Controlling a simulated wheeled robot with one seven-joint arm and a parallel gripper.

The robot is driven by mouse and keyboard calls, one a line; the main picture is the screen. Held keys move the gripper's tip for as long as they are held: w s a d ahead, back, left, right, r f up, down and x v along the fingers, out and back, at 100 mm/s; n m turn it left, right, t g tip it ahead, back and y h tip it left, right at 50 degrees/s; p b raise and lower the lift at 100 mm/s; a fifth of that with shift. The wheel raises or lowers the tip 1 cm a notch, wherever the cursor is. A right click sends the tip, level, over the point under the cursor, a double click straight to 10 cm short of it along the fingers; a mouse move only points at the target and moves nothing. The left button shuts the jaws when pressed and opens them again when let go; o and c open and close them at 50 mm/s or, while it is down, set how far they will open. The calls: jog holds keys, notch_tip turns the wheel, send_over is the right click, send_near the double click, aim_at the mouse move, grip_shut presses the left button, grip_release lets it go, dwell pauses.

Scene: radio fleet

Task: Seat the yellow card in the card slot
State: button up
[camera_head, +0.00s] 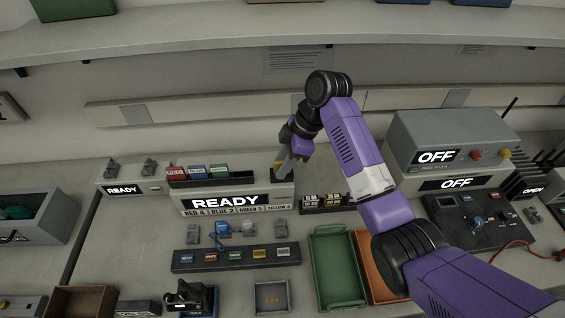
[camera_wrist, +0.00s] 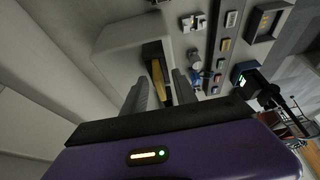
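The yellow card (camera_wrist: 157,75) stands in or right over a dark slot opening (camera_wrist: 151,50) on top of the pale READY machine in the wrist view; I cannot tell how deep it sits. My gripper (camera_wrist: 162,82) has one finger on each side of the card, close to it; whether they press on it is unclear. In the head view my gripper (camera_head: 285,166) points down at the right end of the READY machine (camera_head: 187,203), by the dark card slot (camera_head: 286,178). A bit of the yellow card (camera_head: 277,164) shows beside the fingers.
Red, blue and green cards (camera_head: 197,172) stand in a dark rack left of my gripper. A small dark rack (camera_head: 322,210) stands to the right. A button strip (camera_head: 235,267), a green tray (camera_head: 338,290) and an OFF machine (camera_head: 450,140) are nearby. A shelf (camera_head: 230,40) runs above.

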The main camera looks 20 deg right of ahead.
jog(key=shift+r, duration=0.1)
jog(key=b+v, duration=0.1)
jog(key=v, duration=0.4)
jog(key=s+d, duration=0.3)
jog(key=d, duration=0.8)
jog(key=shift+s+d, duration=0.2)
jog(key=shift+s, duration=0.15)
